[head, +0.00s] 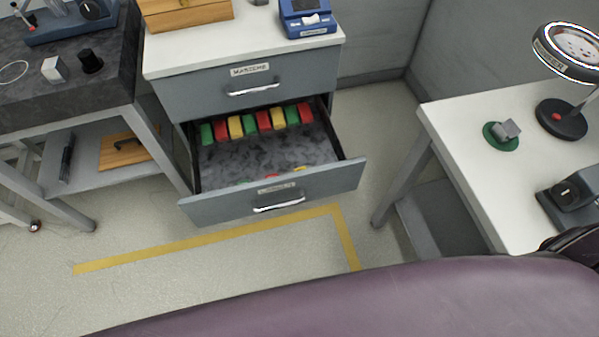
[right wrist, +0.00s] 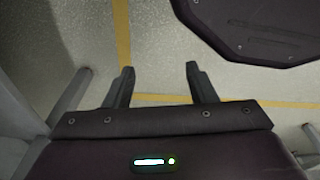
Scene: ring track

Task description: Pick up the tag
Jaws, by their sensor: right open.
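Several green, red and yellow tag-like pieces (head: 249,125) stand in a row at the back of an open drawer (head: 335,183) in the head view. A few more coloured bits show low behind the drawer's front, mostly hidden by it. I cannot tell which piece is the tag. My right gripper (right wrist: 159,68) is open and empty in the right wrist view, above bare floor and away from the drawer. My left gripper is in neither view.
The grey cabinet (head: 185,97) has a closed upper drawer. A dark-topped bench (head: 110,65) stands left. A white table (head: 470,135) stands right with a lamp (head: 562,120), a green disc (head: 491,137) and a grey device (head: 572,197). Floor before the drawer is clear, with yellow tape (head: 205,240).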

